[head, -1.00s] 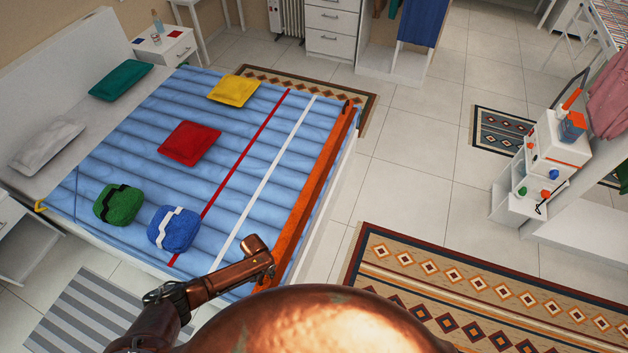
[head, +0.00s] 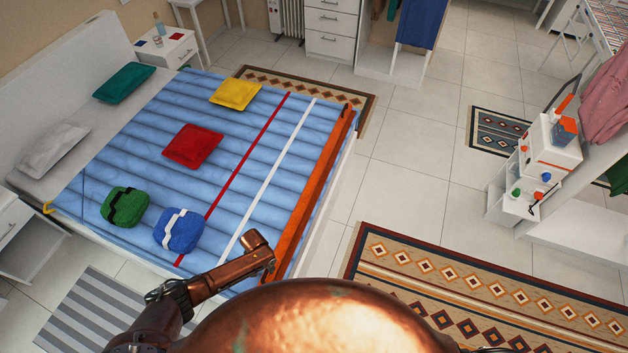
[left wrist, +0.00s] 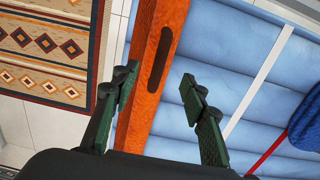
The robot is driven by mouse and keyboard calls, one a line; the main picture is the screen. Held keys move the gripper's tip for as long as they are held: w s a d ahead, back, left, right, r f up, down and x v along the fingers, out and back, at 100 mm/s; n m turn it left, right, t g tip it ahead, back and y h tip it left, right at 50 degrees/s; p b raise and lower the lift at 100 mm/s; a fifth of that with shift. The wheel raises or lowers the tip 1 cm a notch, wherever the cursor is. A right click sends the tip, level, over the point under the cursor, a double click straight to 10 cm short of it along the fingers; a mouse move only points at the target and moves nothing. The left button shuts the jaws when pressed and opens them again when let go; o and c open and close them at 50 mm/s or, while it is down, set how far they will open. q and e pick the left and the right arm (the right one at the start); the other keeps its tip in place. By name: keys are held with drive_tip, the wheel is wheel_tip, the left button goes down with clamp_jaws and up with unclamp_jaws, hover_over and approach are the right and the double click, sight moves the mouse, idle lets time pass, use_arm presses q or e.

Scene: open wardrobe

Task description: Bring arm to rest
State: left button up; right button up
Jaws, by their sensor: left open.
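My left arm comes in from the lower left of the head view, over the near corner of the bed (head: 232,180). Its gripper cannot be made out there. In the left wrist view my left gripper (left wrist: 158,90) is open, with two dark green fingers apart and nothing between them. Behind the fingers lie the orange board (left wrist: 150,80) along the bed's edge, with a dark slot in it, and the blue cover (left wrist: 222,55). The board also shows in the head view (head: 312,195). I cannot tell how far the fingers are from it. My right gripper is not in view.
On the bed lie red (head: 193,146), yellow (head: 236,94) and teal (head: 124,83) cushions, and green (head: 125,207) and blue (head: 179,231) bags. A patterned rug (head: 480,290) lies to the right. A white shelf unit (head: 548,165) stands beyond. The tiled floor between is clear.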

use_arm(q)
drive_tip(key=shift+r+p, duration=0.35)
drive_tip(key=shift+r, duration=0.35)
drive_tip(key=shift+f, duration=0.1)
